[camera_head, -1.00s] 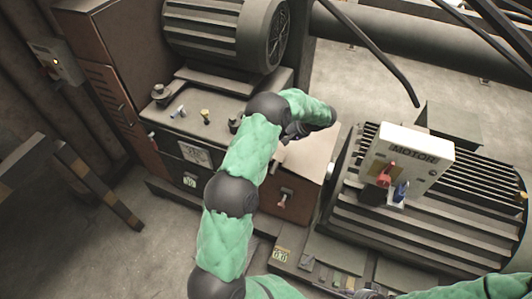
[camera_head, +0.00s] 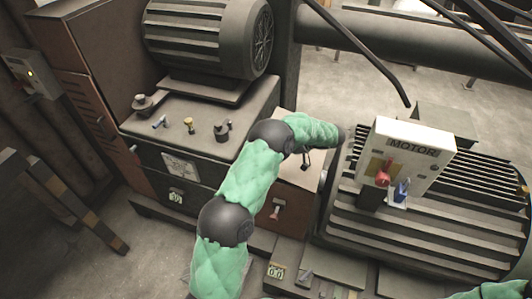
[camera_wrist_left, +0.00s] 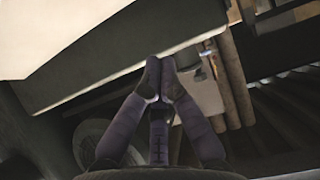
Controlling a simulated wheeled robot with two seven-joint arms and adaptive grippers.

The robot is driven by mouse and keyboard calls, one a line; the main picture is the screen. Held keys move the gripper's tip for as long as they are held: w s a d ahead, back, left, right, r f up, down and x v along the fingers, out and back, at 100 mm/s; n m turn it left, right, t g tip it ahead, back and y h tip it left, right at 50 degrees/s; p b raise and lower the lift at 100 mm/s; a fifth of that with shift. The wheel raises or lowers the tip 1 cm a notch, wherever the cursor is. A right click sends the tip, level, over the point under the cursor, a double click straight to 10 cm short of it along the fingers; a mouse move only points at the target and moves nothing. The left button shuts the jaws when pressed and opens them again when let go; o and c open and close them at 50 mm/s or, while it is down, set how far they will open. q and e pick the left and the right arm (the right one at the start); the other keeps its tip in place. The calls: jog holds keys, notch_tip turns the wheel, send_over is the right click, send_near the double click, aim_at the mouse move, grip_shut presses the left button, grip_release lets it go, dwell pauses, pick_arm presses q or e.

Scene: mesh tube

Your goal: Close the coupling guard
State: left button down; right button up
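The box that looks like the coupling guard (camera_head: 300,178) stands between the pump-side cabinet and the motor, tan on top and brown in front. My right gripper is out of view.
A white box marked MOTOR (camera_head: 405,155) with a red switch (camera_head: 382,178) and a blue one (camera_head: 402,190) stands on the finned motor (camera_head: 400,238). Several small fittings stand on the cabinet (camera_head: 180,140) at left. Open floor (camera_head: 150,260) lies in front.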

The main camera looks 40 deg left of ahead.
pick_arm(q)
jog(key=b+x, duration=0.1)
jog(key=x, duration=0.8)
jog(key=shift+a+f+b, duration=0.1)
jog(key=shift+f+b, duration=0.05)
jog(key=shift+b, duration=0.25)
jog(key=shift+s+a+f+b, duration=0.1)
jog(key=shift+f+b, duration=0.1)
jog(key=shift+f, duration=0.4)
jog(key=shift+a+f+b, duration=0.15)
jog(key=shift+f, duration=0.4)
jog(key=shift+a+f, duration=0.15)
jog(key=shift+f, duration=0.55)
notch_tip(320, 180, down, 8)
jog(key=a+t+h+b, duration=0.1)
jog(key=h+b, duration=0.3)
jog(key=shift+s+a+r+h, duration=0.2)
jog(key=shift+s+a+h, duration=0.05)
jog(key=shift+s+h, duration=0.1)
